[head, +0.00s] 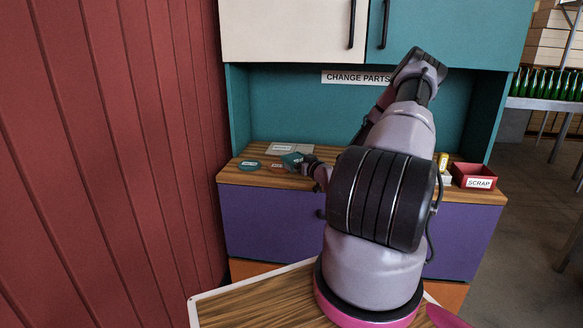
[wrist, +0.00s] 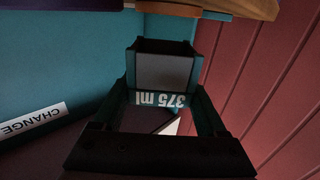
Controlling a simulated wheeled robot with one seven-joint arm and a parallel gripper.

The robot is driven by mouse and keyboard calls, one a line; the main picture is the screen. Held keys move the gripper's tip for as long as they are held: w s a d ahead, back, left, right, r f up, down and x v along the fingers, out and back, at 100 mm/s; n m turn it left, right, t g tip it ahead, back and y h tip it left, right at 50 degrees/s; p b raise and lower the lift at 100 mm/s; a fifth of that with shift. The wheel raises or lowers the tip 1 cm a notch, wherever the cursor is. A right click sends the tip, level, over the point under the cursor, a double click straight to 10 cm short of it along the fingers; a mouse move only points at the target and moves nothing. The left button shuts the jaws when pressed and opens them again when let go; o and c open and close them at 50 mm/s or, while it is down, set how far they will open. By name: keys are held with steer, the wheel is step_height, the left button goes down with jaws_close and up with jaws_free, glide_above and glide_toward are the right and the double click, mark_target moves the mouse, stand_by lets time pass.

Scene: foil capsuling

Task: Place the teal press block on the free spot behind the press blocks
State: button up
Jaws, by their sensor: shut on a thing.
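The teal press block (head: 291,160) is in my gripper (head: 302,160), over the left part of the wooden counter in the head view. In the wrist view the block (wrist: 165,70) sits between the two dark fingers of my gripper (wrist: 163,92), with a grey face and an upside-down "375 ml" label showing. The gripper is shut on it. A pale labelled plate (head: 286,147) lies on the counter just behind the block. I cannot tell from the head view whether the block touches the counter.
A red SCRAP bin (head: 474,178) and a small yellow item (head: 443,160) stand at the right. Cupboards (head: 295,30) hang above; a red wall (head: 110,150) is at the left.

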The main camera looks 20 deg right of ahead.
steer(key=shift+d+f, duration=0.1)
steer(key=shift+f, duration=1.55)
steer(key=shift+f, duration=0.15)
steer(key=o, duration=1.5)
